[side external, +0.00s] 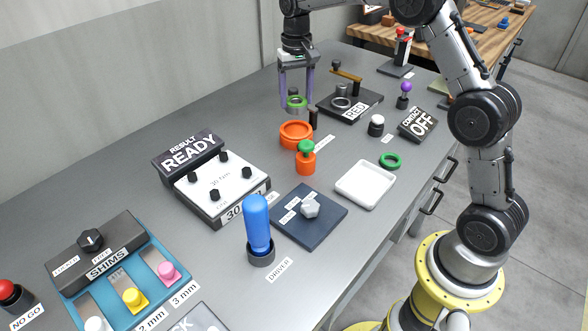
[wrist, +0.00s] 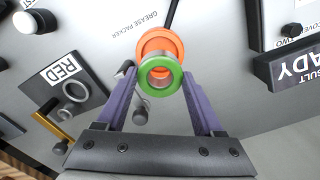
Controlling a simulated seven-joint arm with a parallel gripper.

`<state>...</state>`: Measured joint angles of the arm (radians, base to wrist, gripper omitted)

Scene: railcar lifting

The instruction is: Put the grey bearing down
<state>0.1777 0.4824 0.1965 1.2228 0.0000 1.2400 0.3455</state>
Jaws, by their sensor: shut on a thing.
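My gripper (side external: 296,103) points down at the back of the bench, shut on a ring with a green band and a grey metal inner part, which I take to be the grey bearing. The ring (wrist: 160,75) sits between the purple fingertips in the wrist view, its green face toward the camera; it also shows in the side view (side external: 297,102). Its gap above the bench is hard to judge. The orange grease packer ring (side external: 296,133) lies close by, and in the wrist view (wrist: 160,42) it shows partly behind the held ring.
A black fixture labelled RED (side external: 350,105) carries a grey ring (wrist: 75,90) and a brass arm. An orange pot with a green knob (side external: 305,157), a white tray (side external: 365,185) and a loose green ring (side external: 390,160) stand nearer.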

